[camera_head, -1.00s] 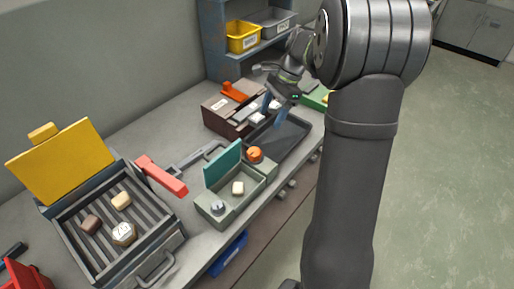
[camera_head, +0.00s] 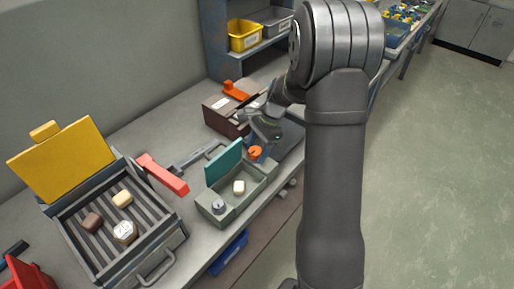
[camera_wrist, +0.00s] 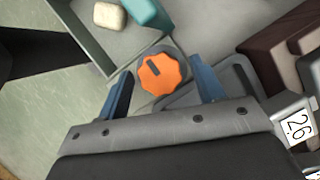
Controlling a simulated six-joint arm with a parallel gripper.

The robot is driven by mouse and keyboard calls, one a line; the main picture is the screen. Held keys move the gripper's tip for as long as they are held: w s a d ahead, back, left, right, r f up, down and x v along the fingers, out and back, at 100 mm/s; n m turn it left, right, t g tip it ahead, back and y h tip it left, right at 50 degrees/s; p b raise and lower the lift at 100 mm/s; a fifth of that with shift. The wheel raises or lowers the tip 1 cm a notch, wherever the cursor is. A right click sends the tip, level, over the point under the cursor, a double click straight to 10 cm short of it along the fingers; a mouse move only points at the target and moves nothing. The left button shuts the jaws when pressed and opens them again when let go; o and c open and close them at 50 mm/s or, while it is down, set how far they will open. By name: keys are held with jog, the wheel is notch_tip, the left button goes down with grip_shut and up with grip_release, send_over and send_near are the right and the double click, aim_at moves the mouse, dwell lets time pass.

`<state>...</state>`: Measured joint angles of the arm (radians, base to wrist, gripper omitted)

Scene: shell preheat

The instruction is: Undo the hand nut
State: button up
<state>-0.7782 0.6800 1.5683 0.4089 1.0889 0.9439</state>
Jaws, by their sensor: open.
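The hand nut is an orange, lobed knob (camera_wrist: 163,75) with a dark mark on its face. In the wrist view it sits between my two blue fingers, with a gap on both sides. In the head view the orange nut (camera_head: 255,152) is at the right end of the grey-green box (camera_head: 230,205) with the raised teal lid (camera_head: 223,163). My gripper (camera_wrist: 163,92) is open and empty, above the nut; in the head view my gripper (camera_head: 258,140) partly hides the area behind it. A pale block (camera_head: 239,187) lies in the box.
A grill-like tray (camera_head: 160,245) with a yellow lid (camera_head: 62,150) holds several blocks at the left. A red-handled lever (camera_head: 162,174) lies between it and the box. A dark tray (camera_head: 290,140) and a brown box (camera_head: 222,117) stand behind. A small grey knob (camera_head: 218,205) is on the box's near end.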

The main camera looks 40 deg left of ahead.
jog(key=c, duration=1)
jog(key=n+h, duration=0.1)
jog(key=n, duration=0.2)
jog(key=n+h, duration=0.1)
jog(key=n, duration=0.2)
jog(key=shift+a+n+h, duration=0.2)
jog(key=shift+n+h, duration=0.1)
jog(key=n+h, duration=0.1)
jog(key=n, duration=0.2)
jog(key=n+h, duration=0.1)
jog(key=n, duration=0.2)
jog(key=shift+a+n+t, duration=0.15)
jog(key=shift+n+t, duration=0.15)
jog(key=shift+t, duration=0.1)
